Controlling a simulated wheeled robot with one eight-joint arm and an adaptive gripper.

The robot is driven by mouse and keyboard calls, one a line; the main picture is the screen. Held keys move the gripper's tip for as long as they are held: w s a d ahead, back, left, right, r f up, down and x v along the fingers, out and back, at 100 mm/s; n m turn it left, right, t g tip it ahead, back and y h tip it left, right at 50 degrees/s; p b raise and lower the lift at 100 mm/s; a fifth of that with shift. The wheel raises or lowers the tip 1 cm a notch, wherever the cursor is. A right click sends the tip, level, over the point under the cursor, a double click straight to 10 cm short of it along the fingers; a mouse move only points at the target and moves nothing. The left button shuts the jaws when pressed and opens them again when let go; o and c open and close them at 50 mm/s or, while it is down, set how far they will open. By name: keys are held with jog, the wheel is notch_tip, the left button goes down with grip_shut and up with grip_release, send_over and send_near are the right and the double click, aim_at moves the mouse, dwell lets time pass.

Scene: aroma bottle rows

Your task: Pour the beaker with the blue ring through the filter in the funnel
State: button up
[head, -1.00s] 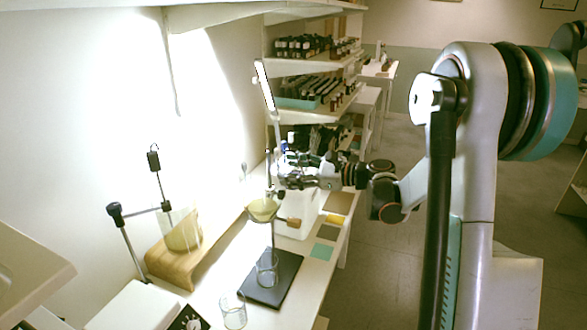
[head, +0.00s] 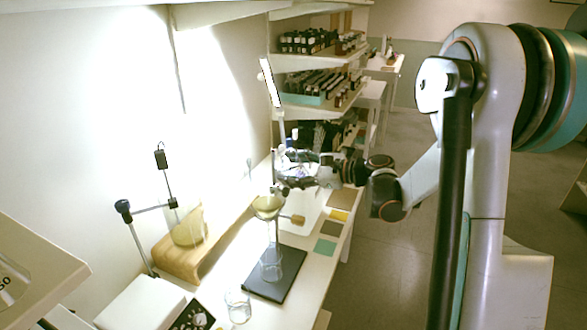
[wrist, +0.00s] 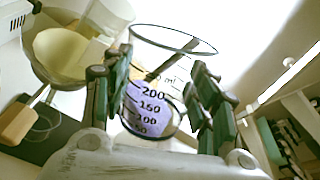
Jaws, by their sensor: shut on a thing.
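My gripper (wrist: 158,108) is shut on a clear glass beaker (wrist: 172,62) with black volume marks, seen from above in the wrist view. A purple-blue patch shows low in it; I cannot tell whether this is liquid or something behind the glass. A dark bluish line runs around its rim. In the head view my gripper (head: 312,170) is small, behind and right of the funnel. The glass funnel (head: 268,207) with a pale yellow filter sits on a stand; the funnel (wrist: 62,55) is left of the held beaker in the wrist view. A clear beaker (head: 271,265) stands below the funnel.
The stand has a black base plate (head: 290,270) and a wooden-handled clamp (head: 298,219). Another beaker (head: 238,308) stands in front. A wooden riser (head: 178,262) is at the left by the wall. Bottle shelves (head: 320,65) rise behind. Coloured squares (head: 325,247) lie along the right edge.

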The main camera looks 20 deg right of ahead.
aim_at(290, 168)
jog(key=shift+s+a+r+n+p, duration=0.1)
jog(key=shift+a+r+n+p, duration=0.1)
jog(key=shift+r+p, duration=0.2)
jog(key=shift+a+r+n+p, duration=0.1)
jog(key=shift+r+n+p, duration=0.1)
jog(key=shift+r+p, duration=0.2)
jog(key=shift+s+a+f+n+h+p, duration=0.15)
jog(key=shift+f+n+h+p, duration=0.25)
jog(key=shift+n+h, duration=0.25)
jog(key=shift+r, duration=0.1)
jog(key=shift+r+n+h+p, duration=0.35)
jog(key=shift+n+p, duration=0.2)
jog(key=shift+p, duration=0.3)
jog(key=shift+a+f+n+h+p, duration=0.1)
jog(key=shift+f+n+h+p, duration=0.25)
jog(key=shift+n, duration=0.25)
jog(key=shift+a+r+n+h, duration=0.1)
jog(key=shift+r+n+h, duration=0.35)
jog(key=shift+n, duration=0.15)
jog(key=shift+s+a+r, duration=0.1)
jog(key=shift+a, duration=0.15)
jog(key=shift+s+a+r+n+t+h+p, duration=0.2)
jog(key=shift+a+r+n+t+h+p, duration=0.1)
jog(key=shift+a+n, duration=0.2)
dwell(0.5)
jog(key=shift+s+a+f+n+h+b, duration=0.1)
jog(key=shift+a+f+n+h+b, duration=0.1)
jog(key=shift+f+n+h+b, duration=0.3)
dwell(2.7)
